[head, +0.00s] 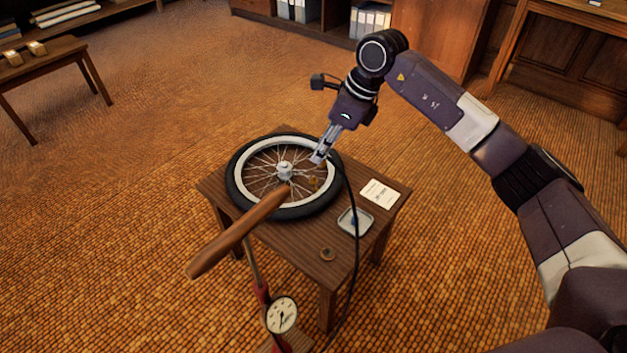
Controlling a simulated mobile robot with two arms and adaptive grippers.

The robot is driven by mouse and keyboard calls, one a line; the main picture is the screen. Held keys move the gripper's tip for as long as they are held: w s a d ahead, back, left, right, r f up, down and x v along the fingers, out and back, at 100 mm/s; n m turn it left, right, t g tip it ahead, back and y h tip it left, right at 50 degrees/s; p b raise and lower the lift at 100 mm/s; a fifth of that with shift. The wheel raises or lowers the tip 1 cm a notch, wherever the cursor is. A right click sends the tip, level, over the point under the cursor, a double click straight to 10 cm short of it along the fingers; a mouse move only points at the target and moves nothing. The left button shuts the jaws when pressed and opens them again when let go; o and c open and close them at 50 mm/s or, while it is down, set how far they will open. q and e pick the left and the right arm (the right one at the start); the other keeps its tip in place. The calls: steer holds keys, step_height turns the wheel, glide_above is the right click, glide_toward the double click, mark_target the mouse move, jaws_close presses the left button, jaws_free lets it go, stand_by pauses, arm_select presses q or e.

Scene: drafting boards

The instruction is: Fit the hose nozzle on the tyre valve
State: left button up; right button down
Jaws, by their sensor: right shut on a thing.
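The spoked wheel with its black tyre (237,192) lies flat on a small wooden table. My right gripper (318,158) is above the right part of the wheel, pointing down. It is shut on the hose nozzle, which is mostly hidden by the fingers. The black hose (356,240) arches from the gripper over the tyre and hangs down past the table front. A small brass-coloured piece (313,182) shows just below the fingertips, near the rim; I cannot tell whether it is the tyre valve or touches the nozzle. My left gripper is out of view.
A floor pump with a dial gauge (282,315) stands before the small table (290,246); its wooden handle (235,235) reaches across the table's front left.

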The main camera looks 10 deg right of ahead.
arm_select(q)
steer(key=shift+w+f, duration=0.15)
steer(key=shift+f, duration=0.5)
arm_select(e)
steer(key=w, duration=1)
steer(key=shift+w+d, duration=0.25)
steer(key=shift+w, duration=0.1)
